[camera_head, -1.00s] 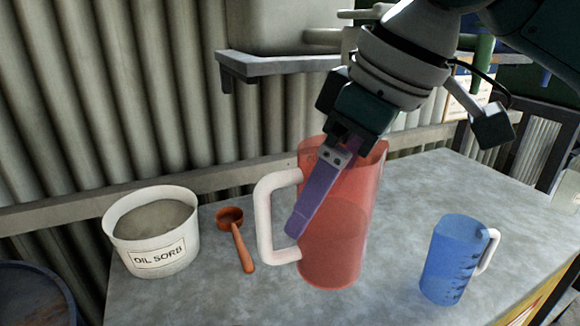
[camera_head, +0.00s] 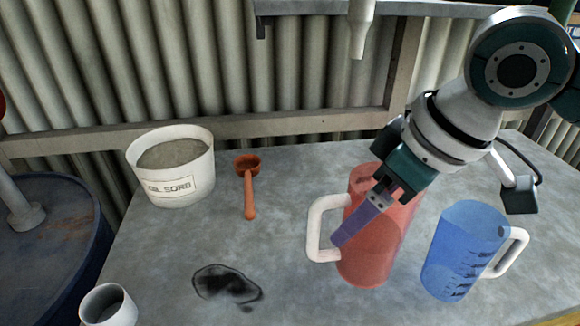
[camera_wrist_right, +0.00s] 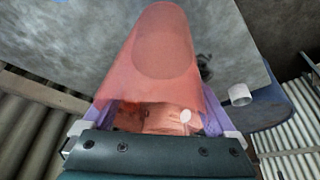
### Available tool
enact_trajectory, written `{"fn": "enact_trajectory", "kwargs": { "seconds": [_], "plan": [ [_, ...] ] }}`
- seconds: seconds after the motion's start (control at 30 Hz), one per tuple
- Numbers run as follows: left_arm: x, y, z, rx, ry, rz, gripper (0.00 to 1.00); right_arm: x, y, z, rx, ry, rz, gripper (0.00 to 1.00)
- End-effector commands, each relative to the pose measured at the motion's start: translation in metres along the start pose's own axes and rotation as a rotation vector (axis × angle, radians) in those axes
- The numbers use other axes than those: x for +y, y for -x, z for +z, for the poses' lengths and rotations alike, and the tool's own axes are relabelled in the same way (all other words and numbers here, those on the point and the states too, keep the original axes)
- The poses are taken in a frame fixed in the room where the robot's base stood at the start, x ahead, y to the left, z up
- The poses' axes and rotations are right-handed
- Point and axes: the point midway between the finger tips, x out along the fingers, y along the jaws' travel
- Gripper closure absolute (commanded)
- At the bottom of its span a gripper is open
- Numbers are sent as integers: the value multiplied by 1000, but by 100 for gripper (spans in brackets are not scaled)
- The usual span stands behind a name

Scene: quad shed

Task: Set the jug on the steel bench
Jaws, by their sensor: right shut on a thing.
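A translucent red jug (camera_head: 392,250) with a white handle stands upright over the steel bench (camera_head: 290,200) in the head view. My right gripper (camera_head: 370,222) reaches down from the upper right and is shut on the jug's body, one purple finger showing near the handle side. In the right wrist view the red jug (camera_wrist_right: 160,60) fills the space between the two purple fingers. I cannot tell whether its base touches the bench. My left gripper is not in view.
A blue jug (camera_head: 462,250) stands close to the right of the red one. A tub of oil absorbent (camera_head: 172,175) and an orange scoop (camera_head: 248,190) are at the back left. A white cup (camera_head: 108,308) and dark stain (camera_head: 228,286) lie front left. The bench's middle is clear.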

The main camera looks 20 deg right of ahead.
Motion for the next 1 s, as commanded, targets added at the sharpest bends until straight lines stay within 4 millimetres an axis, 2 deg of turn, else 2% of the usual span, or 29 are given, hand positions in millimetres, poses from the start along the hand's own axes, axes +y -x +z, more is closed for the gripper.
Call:
{"fn": "enact_trajectory", "kwargs": {
  "seconds": [0.03, 0.1, 0.27, 0.5, 0.9, 0.93, 1.0],
  "plan": [
    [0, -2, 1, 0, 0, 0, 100, -1, -12, 5, -2, -3, -2, 100],
    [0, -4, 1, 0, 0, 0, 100, 0, -22, 9, 0, -1, 0, 100],
    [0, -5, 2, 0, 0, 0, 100, 0, -34, 14, 2, -1, 0, 100],
    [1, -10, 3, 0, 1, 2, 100, 0, -65, 26, 1, -1, 0, 100],
    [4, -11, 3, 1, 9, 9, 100, 0, -70, 28, 3, 0, 1, 100],
    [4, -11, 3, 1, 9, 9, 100, 0, -70, 29, 1, 1, 1, 6],
    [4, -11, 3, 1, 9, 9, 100, 0, -70, 29, 1, 1, 1, 0]
  ]
}}
